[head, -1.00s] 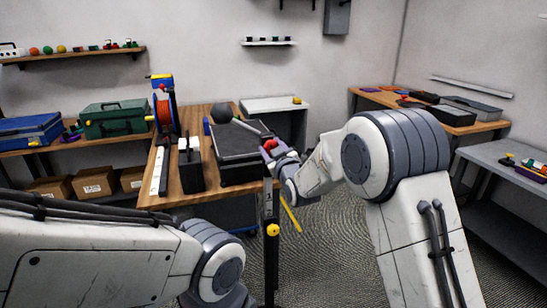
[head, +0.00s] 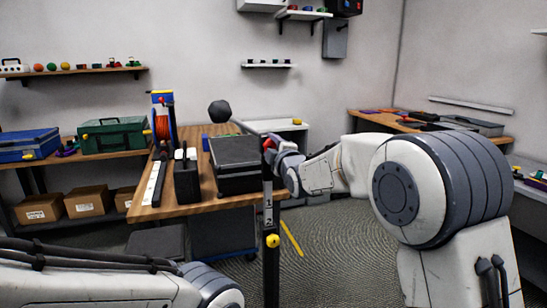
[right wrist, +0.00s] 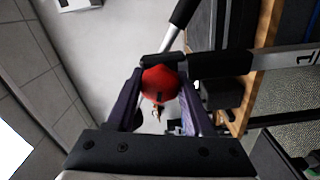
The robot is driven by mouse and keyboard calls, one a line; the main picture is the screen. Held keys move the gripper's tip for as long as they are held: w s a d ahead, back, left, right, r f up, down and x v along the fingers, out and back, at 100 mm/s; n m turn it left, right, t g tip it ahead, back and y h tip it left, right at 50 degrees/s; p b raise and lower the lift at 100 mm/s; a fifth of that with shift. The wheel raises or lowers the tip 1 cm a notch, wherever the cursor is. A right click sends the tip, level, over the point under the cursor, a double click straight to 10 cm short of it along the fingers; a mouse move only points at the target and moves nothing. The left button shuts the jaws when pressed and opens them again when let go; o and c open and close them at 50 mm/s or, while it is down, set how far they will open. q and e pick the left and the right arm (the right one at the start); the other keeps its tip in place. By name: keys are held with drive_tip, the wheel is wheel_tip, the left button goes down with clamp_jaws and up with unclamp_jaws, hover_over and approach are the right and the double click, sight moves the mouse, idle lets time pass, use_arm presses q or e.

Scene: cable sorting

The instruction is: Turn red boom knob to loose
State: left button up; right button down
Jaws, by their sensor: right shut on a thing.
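A red boom knob (head: 267,143) sits at the top of a dark upright stand (head: 268,208). It also shows in the right wrist view (right wrist: 160,84), between the two purple fingers. My right gripper (head: 274,147) is shut on the knob, one finger on each side. A thin grey boom (head: 246,129) runs from the joint up and left to a dark ball (head: 219,111). A mark showing the knob's loose or tight setting cannot be read. My left gripper is out of the head view; only its arm shows.
A yellow knob (head: 273,241) sits lower on the stand. Behind it, a wooden table (head: 180,211) holds a black case (head: 238,152), a power strip (head: 154,184) and a red cable reel (head: 162,127). Open floor lies right of the stand.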

drive_tip(key=shift+d+r+n+b, duration=0.1)
drive_tip(key=shift+r+n+b, duration=0.2)
drive_tip(key=shift+n+b, duration=0.9)
drive_tip(key=shift+c, duration=1.7)
unclamp_jaws()
drive_tip(key=shift+w, duration=0.1)
drive_tip(key=shift+o, duration=0.2)
drive_tip(key=shift+f, duration=0.1)
drive_tip(key=shift+f, duration=0.3)
